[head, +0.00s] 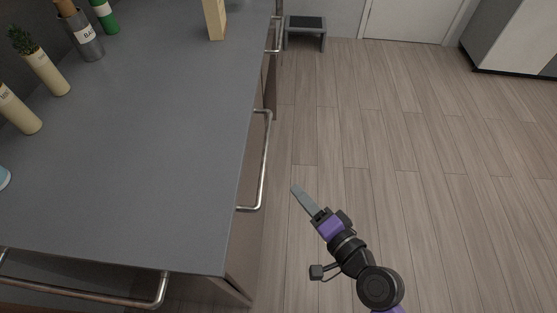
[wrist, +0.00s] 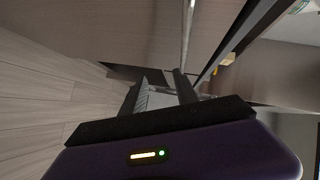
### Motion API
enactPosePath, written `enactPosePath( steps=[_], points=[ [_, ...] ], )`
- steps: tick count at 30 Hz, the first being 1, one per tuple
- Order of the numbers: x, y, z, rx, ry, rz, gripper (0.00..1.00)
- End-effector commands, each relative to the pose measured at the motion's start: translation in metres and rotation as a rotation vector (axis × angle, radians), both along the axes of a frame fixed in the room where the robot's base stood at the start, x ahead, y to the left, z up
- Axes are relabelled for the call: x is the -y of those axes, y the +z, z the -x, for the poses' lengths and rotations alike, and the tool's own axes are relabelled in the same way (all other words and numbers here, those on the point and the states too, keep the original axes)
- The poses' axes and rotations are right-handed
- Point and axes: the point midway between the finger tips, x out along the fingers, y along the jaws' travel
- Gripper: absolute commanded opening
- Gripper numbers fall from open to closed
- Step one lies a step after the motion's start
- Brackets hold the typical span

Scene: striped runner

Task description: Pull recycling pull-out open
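Cabinet fronts run under the dark grey counter. One front (head: 246,240) has a long metal bar handle (head: 265,160) in the head view. No label shows which front is the recycling pull-out. My gripper (head: 296,190) is over the floor, to the right of this handle and apart from it, pointing toward the cabinet side. In the wrist view the two dark fingers of my gripper (wrist: 160,82) stand apart with nothing held between them. A metal bar handle (wrist: 187,35) shows above the right finger. This front looks shut, though its lower part is partly hidden by the viewing angle.
Another handle (head: 90,293) is at the near end. A step stool (head: 305,30) stands at the back. The wooden floor (head: 420,140) on the right is clear.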

Motion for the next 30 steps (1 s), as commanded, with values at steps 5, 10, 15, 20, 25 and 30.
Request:
enactPosePath(
  steps=[5, 10, 15, 20, 25, 30],
  points=[
    [-0.034, 0.022, -0.033, -0.012, 0.09, -0.134, 0.36],
    [-0.047, 0.031, -0.044, -0.019, 0.122, -0.178, 0.36],
    [-0.062, 0.03, -0.059, -0.019, 0.126, -0.18, 0.36],
    [-0.078, 0.026, -0.078, -0.019, 0.124, -0.179, 0.36],
    [-0.092, 0.023, -0.092, -0.019, 0.122, -0.178, 0.36],
    [-0.097, 0.021, -0.098, -0.019, 0.122, -0.177, 0.36]
  ],
)
